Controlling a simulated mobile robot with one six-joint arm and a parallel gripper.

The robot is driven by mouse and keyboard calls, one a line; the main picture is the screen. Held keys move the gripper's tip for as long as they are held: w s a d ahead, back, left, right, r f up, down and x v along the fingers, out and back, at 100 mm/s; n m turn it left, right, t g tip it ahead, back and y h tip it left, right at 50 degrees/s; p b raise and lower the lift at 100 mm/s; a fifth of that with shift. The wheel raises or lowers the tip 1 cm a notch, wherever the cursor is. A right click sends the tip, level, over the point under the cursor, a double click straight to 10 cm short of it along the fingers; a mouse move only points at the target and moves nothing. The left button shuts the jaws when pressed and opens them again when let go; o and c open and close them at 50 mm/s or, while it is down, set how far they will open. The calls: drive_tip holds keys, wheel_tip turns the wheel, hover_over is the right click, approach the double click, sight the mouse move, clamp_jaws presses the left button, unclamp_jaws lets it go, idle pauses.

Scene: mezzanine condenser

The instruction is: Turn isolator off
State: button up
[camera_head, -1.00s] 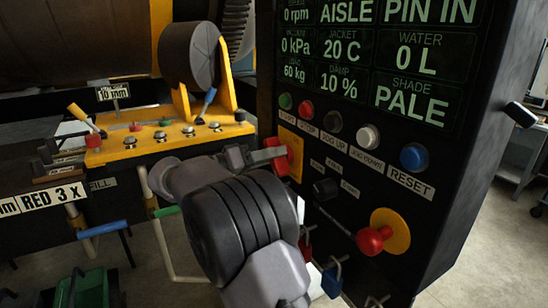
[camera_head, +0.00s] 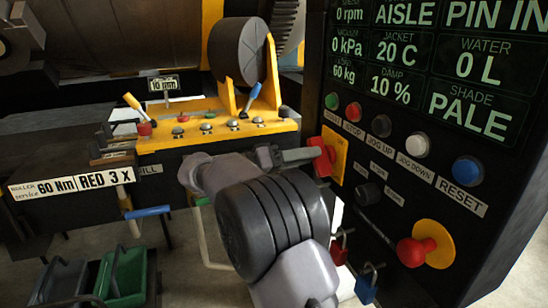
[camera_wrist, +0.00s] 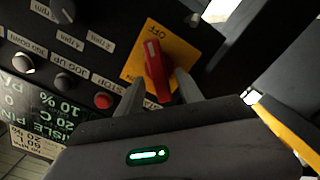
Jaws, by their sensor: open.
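The isolator is a red handle (camera_head: 322,158) on a yellow plate (camera_head: 341,150) on the side of the black control panel. In the wrist view, the red handle (camera_wrist: 154,66) lies nearly along the picture's vertical on its yellow plate (camera_wrist: 132,66), with an upside-down OFF label above it. My gripper (camera_head: 298,156) is at the handle in the head view. In the wrist view, my gripper (camera_wrist: 159,80) is open, with one finger on each side of the handle's near end. Contact between fingers and handle cannot be told.
Coloured push buttons, including a blue RESET button (camera_head: 468,170), sit on the panel, with a red mushroom button (camera_head: 412,251) below. A red padlock (camera_head: 340,246) and a blue padlock (camera_head: 366,286) hang low. A yellow bench (camera_head: 215,135) with small levers stands left.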

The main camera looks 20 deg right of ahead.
drive_tip(key=a+p, duration=0.5)
drive_tip(key=a, duration=0.9)
drive_tip(key=shift+s+a, duration=0.15)
drive_tip(key=shift+s, duration=0.05)
